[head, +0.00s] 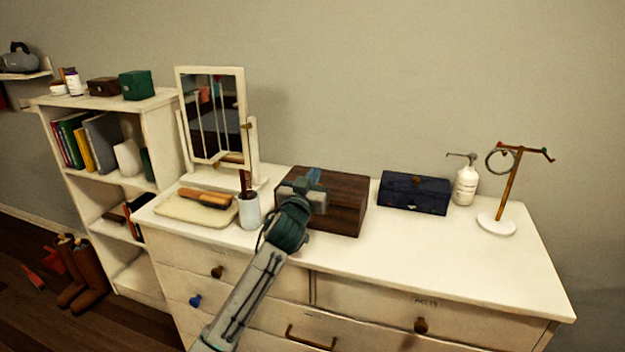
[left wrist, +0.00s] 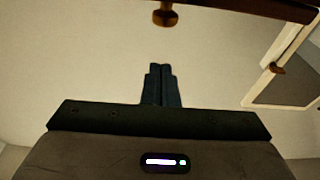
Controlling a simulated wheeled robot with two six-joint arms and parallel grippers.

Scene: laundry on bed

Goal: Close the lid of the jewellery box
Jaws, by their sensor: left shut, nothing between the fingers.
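A dark brown wooden box (head: 345,205) stands on the white dresser, and its top looks shut. A dark blue box (head: 413,195) to its right also looks shut. I cannot tell for certain which is the jewellery box. My left gripper (head: 314,176) is over the top of the brown box and hides part of it; I cannot tell whether they touch. In the left wrist view the gripper's fingers (left wrist: 162,82) are together and empty. A brown edge with a small knob (left wrist: 165,18) shows beyond them. My right gripper is not in view.
A mirror (head: 212,115) stands at the dresser's back left. A white cup (head: 249,212) and a cream tray (head: 178,214) with a brush are left of the brown box. A pump bottle (head: 465,186) and hook stand (head: 497,222) are at right. The dresser's right front (head: 470,260) is clear.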

